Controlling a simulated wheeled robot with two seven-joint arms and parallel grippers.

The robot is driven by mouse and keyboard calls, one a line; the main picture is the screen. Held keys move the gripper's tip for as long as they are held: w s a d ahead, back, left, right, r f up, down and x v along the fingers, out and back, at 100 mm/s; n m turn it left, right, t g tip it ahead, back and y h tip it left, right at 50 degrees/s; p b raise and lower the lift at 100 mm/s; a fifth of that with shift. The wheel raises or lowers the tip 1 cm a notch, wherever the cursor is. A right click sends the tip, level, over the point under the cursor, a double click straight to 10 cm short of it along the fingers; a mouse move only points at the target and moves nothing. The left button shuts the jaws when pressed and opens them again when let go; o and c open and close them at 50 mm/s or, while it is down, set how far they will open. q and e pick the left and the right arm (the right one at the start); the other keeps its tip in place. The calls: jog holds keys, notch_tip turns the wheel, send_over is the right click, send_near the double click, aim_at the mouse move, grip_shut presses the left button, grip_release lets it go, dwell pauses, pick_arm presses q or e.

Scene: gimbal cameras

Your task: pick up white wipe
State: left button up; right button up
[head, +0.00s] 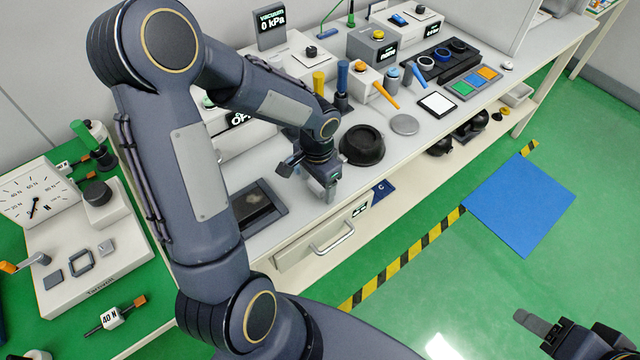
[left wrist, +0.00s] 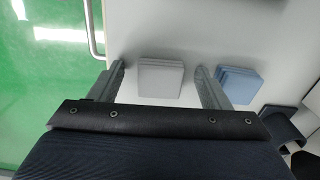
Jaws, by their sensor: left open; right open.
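A stack of white wipes (left wrist: 160,79) lies flat on the pale worktop in the left wrist view, between and just beyond the fingertips of my left gripper (left wrist: 161,70). That gripper is open and empty, and I cannot tell its height above the stack. In the head view my left gripper (head: 327,192) points down over the front of the bench (head: 415,150). The white wipes cannot be made out there behind the arm. My right gripper (head: 570,328) is open at the bottom right, over the floor and away from the bench.
A blue wipe stack (left wrist: 238,84) lies right of the white one. A black round bowl (head: 362,146) and a dark framed tray (head: 258,208) stand near my left gripper. A drawer handle (head: 333,240) is below the bench front. Green floor with a blue mat (head: 520,205) lies to the right.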

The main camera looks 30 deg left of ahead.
pick_arm(q)
jog(key=shift+c, duration=0.4)
jog(key=c, duration=1)
jog(key=shift+r, duration=0.55)
notch_tip(320, 180, up, 2)
jog(key=shift+w+r, duration=0.1)
jog(key=shift+r, duration=0.15)
jog(key=w+d+r, duration=0.1)
jog(key=d+r, duration=0.2)
jog(key=d, duration=0.1)
jog(key=w+d+r, duration=0.1)
jog(key=d+r, duration=0.2)
jog(key=d, duration=0.2)
jog(key=w+d+r, duration=0.1)
jog(key=d+r, duration=0.2)
jog(key=d, duration=0.1)
jog(key=shift+d+r, duration=0.25)
jog(key=shift+d, duration=0.05)
